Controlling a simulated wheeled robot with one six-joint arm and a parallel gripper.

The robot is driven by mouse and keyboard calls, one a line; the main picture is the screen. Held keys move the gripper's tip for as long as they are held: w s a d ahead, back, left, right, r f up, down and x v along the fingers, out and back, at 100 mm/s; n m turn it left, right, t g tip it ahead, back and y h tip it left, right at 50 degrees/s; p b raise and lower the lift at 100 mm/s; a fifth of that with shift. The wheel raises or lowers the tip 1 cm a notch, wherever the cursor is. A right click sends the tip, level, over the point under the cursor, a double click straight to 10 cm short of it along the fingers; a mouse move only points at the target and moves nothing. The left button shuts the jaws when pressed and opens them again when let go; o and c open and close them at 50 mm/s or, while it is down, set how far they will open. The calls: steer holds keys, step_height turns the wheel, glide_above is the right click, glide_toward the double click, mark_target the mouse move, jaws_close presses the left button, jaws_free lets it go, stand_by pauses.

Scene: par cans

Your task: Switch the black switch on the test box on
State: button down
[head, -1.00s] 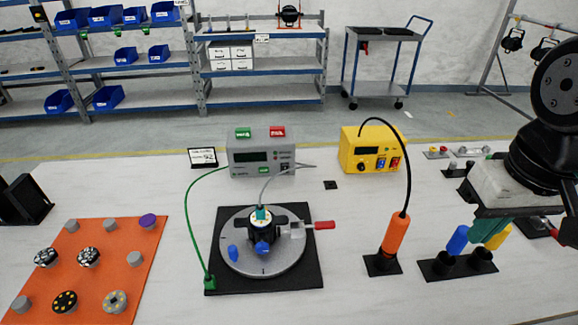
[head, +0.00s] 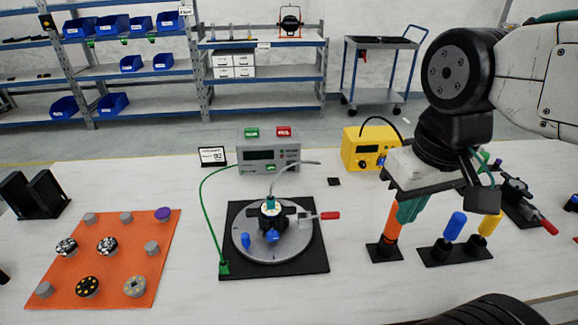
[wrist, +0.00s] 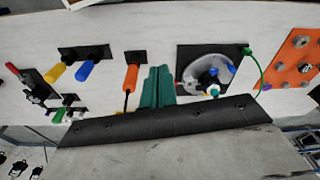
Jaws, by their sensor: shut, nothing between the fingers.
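The grey box (head: 262,157), which I take for the test box, stands at the back middle of the table. It has a dark display, a green button and green and red blocks on top. A black switch on it is too small to make out. My gripper (head: 405,219) has teal fingers, closed together and empty. In the wrist view the teal fingers (wrist: 158,72) are together beside the orange tool (wrist: 131,78). The grey box is not clear there.
A yellow box (head: 356,150) with display, knob and switches stands right of the grey box, partly behind my arm. A round turntable fixture (head: 245,254) is in front, with green and grey cables. An orange mat (head: 122,250) lies left. Blue (head: 455,225) and yellow tools stand upright right.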

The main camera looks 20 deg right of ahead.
steer(key=w+d+f+n+t+h, duration=0.1)
steer(key=w+d+n+t+h, duration=0.3)
steer(key=w, duration=1)
steer(key=w+d+f+n+t, duration=0.15)
steer(key=w+d, duration=0.35)
steer(key=w, duration=0.8)
steer(key=w+a+f+n+y, duration=0.3)
steer(key=w+a+f+n, duration=0.1)
steer(key=f, duration=0.3)
steer(key=w+a+f+n+y, duration=0.4)
steer(key=w+a+f+n, duration=0.1)
steer(key=w+f, duration=0.2)
steer(key=shift+w+f+y, duration=0.25)
steer(key=shift+f+y, duration=0.05)
steer(key=shift+f, duration=0.35)
